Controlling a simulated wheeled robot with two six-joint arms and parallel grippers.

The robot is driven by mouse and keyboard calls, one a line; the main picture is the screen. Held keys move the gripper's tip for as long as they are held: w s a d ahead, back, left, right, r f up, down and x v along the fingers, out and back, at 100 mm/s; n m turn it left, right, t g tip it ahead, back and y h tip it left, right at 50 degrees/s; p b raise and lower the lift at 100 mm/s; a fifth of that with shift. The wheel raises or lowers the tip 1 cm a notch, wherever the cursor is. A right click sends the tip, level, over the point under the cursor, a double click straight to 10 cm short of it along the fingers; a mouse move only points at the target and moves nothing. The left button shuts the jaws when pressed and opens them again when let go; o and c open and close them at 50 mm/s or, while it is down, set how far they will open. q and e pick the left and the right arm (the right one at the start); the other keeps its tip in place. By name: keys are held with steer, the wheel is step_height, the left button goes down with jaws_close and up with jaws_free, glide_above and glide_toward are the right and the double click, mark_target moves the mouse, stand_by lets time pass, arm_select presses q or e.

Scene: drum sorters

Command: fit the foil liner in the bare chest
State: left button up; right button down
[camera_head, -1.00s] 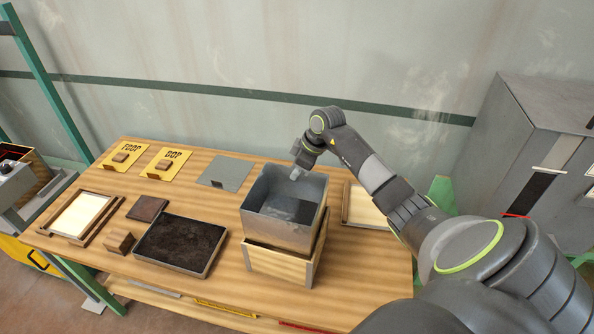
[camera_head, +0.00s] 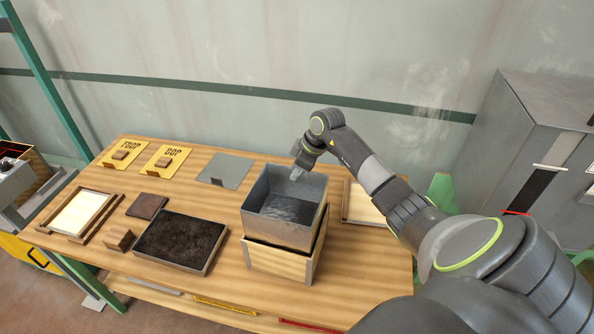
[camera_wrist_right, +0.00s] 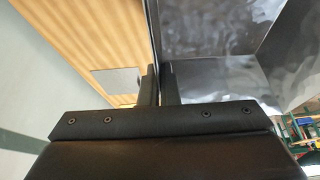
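The foil liner (camera_head: 280,231) is a shiny grey open box. It stands high at the bare chest (camera_head: 279,263), a pale wooden box with metal corner strips, on the table's right part. The liner's front wall shows above the chest's front edge; how deep its bottom sits is hidden. My right gripper (camera_head: 296,173) is at the liner's back rim. In the right wrist view its two fingers (camera_wrist_right: 157,86) stand close on either side of the liner's thin wall (camera_wrist_right: 153,30), with shiny crinkled foil (camera_wrist_right: 212,84) to the right. My left gripper is not in view.
A tray of dark soil (camera_head: 180,241), brown blocks (camera_head: 147,206), and a framed pale panel (camera_head: 80,214) lie left on the table (camera_head: 120,270). Yellow cards (camera_head: 166,161) and a grey plate (camera_head: 225,170) lie behind. Another pale panel (camera_head: 362,203) is right of the chest.

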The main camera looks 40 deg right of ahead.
mark_target(293, 197)
steer(key=shift+f+b, duration=2.15)
steer(key=shift+f, duration=1.85)
steer(key=shift+r, duration=0.1)
steer(key=shift+r+p, duration=4.3)
steer(key=shift+r, duration=0.05)
steer(key=shift+p, duration=0.75)
